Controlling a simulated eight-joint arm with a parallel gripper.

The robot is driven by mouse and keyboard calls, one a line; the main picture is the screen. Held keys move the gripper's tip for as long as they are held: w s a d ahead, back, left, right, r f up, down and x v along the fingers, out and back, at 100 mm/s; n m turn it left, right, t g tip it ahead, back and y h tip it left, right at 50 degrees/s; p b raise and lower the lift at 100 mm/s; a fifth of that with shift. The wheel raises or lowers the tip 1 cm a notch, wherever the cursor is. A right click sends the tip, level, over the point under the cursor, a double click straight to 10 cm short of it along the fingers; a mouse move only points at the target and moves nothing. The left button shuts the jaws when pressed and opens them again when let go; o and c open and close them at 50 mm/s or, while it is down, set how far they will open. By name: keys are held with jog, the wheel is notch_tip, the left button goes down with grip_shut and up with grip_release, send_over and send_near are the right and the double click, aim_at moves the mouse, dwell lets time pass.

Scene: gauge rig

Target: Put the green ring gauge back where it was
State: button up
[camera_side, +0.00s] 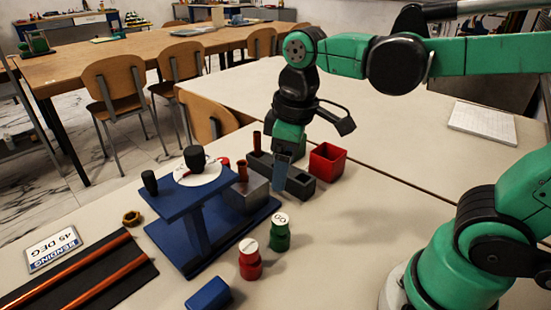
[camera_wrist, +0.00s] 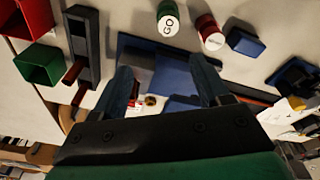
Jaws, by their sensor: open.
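The green gauge (camera_side: 280,232), a short cylinder with a white top marked GO, stands upright on the table right of the blue stand's base. It also shows at the top of the wrist view (camera_wrist: 167,18). A red gauge (camera_side: 250,259) with a white top stands just in front of it; the wrist view shows it too (camera_wrist: 208,28). My gripper (camera_side: 281,176) points down above the table, behind the green gauge and apart from it, in front of the dark tray in the side view. Its fingers (camera_wrist: 163,88) are spread, with nothing held between them.
The blue stand (camera_side: 190,202) carries a white disc and dark knobs. A blue block (camera_side: 208,296), brass-coloured ring (camera_side: 131,218) and 45 DEG sign (camera_side: 53,249) are also out. The table right of the gauges is clear.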

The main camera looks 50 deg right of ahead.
jog(key=d+m+t, duration=0.1)
jog(key=m+t, duration=0.1)
jog(key=d+f+m+t, duration=0.1)
jog(key=d+m+t, duration=0.1)
jog(key=m+t, duration=0.1)
jog(key=shift+f+m+t, duration=0.3)
jog(key=shift+f, duration=0.05)
